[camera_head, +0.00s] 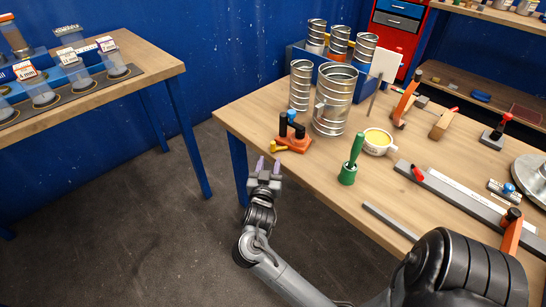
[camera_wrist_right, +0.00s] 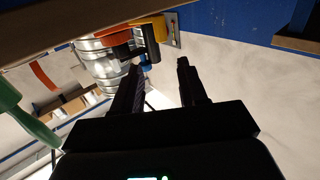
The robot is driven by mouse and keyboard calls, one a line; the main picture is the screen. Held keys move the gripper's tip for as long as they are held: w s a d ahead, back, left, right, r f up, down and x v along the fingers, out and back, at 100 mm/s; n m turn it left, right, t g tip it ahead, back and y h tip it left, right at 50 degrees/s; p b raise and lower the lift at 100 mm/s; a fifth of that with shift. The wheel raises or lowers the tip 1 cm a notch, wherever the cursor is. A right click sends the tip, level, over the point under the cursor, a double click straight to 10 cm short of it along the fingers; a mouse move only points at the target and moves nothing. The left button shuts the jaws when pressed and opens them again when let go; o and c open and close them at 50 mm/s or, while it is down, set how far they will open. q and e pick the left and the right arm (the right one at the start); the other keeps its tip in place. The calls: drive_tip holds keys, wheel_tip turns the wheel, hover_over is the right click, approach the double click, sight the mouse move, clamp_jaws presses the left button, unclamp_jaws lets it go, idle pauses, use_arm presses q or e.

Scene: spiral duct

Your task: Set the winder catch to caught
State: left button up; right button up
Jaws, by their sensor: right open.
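A small orange unit (camera_head: 293,138) with black posts, a blue knob (camera_head: 291,116) and a yellow handle (camera_head: 279,149) sits at the table's near left edge; it may be the winder, and I cannot tell which part is its catch. My right gripper (camera_head: 268,165) is just off that edge, in front of the yellow handle, fingers apart and empty. In the right wrist view the gripper (camera_wrist_right: 159,66) is open, with the yellow part (camera_wrist_right: 148,24) and a black post (camera_wrist_right: 151,43) beyond the left finger. My left gripper is not in view.
Spiral ducts (camera_head: 334,98) stand right behind the orange unit, with a blue bin (camera_head: 309,60) of more ducts farther back. A green-handled tool (camera_head: 349,172) and a cup of yellow stuff (camera_head: 378,141) stand to the right. Open floor (camera_head: 150,220) lies left of the table.

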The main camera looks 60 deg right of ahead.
sight(273, 145)
drive_tip(key=b+x, duration=0.1)
drive_tip(key=x, duration=0.2)
drive_tip(key=b+x, duration=0.2)
drive_tip(key=x, duration=0.1)
drive_tip(key=f+b+x, duration=0.1)
drive_tip(key=b+x, duration=0.1)
drive_tip(key=x, duration=0.1)
drive_tip(key=shift+w+d, duration=0.15)
drive_tip(key=shift+w, duration=0.1)
drive_tip(key=shift+w+d, duration=0.25)
drive_tip(key=shift+d, duration=0.4)
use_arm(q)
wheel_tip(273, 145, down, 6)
use_arm(e)
drive_tip(key=shift+r, duration=0.1)
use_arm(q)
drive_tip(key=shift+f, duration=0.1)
